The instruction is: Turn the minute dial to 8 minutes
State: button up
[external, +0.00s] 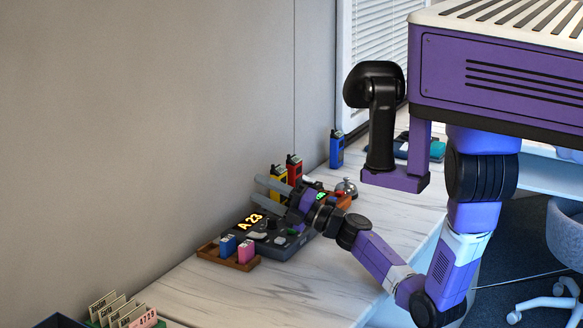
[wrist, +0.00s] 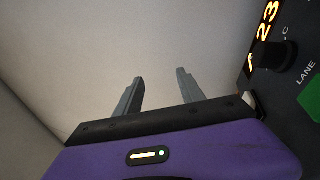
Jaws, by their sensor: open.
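A dark console (external: 283,246) lies on the counter with a lit orange display (external: 251,222) reading "A 23". The wrist view shows part of the console at the right edge, with a black knob (wrist: 280,56) near a "C" mark, and a green patch (wrist: 312,98) beside the word "LANE". I cannot tell whether this knob is the minute dial, and no minute scale is readable. My gripper (external: 262,187) is above the console's far side, its fingers toward the wall. In the wrist view my gripper (wrist: 160,80) is open and empty, left of the knob and apart from it.
Yellow (external: 278,184) and red (external: 294,170) handsets stand behind my gripper. A blue handset (external: 336,149) is farther back. A bell (external: 346,188) is right of the gripper. A wooden tray (external: 209,252) with blue and pink blocks sits at the console's left. The wall (external: 150,150) is close.

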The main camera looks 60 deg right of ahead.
jog(key=s+d+n+g+h+b, duration=0.15)
jog(key=s+d, duration=0.25)
jog(key=d, duration=0.9)
jog(key=s+d+n+g+h, duration=0.2)
jog(key=s+d+n+g, duration=0.1)
jog(key=d, duration=1)
jog(key=s+d+n+g+h+b, duration=0.1)
jog(key=s+d+n+g+h, duration=0.2)
jog(key=d, duration=1)
jog(key=w+a+f+n+g+y, duration=0.1)
jog(key=a+n, duration=0.1)
jog(key=a, duration=0.1)
jog(key=w+a+f+n+g+y, duration=0.1)
jog(key=w+a+n+g+y, duration=0.1)
jog(key=a+n, duration=0.1)
jog(key=w+a+f+n+g+y+b, duration=0.1)
jog(key=w+a+n+g+y, duration=0.1)
jog(key=a+n, duration=0.1)
jog(key=a+r+n+g+y+b, duration=0.1)
jog(key=a+n+g, duration=0.5)
jog(key=a+n, duration=0.1)
jog(key=x, duration=0.7)
jog(key=shift+s+a+b, duration=0.2)
jog(key=shift+s+b, duration=0.05)
jog(key=shift+b, duration=0.15)
grip_shut()
